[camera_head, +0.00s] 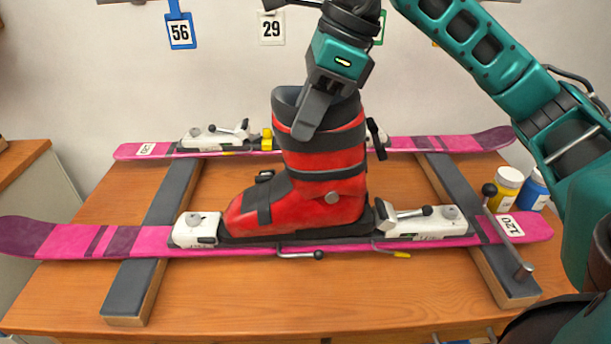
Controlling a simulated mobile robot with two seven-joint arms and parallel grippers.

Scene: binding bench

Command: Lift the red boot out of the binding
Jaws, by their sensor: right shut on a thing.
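The red boot (312,195) with dark straps stands upright on the near pink ski (110,241), between a white toe piece (196,229) and a white heel piece (428,222). Its sole appears to sit down in the binding. My right gripper (318,108) comes from above and is shut on the top of the boot's cuff, with one dark finger down the outside. The other finger is hidden by the cuff. My left gripper is not in view.
A far pink ski (455,143) with its own binding lies behind the boot. Both skis rest on two dark-topped bars (130,290) on the wooden bench (330,300). Yellow (506,190) and blue (533,190) jars stand at right.

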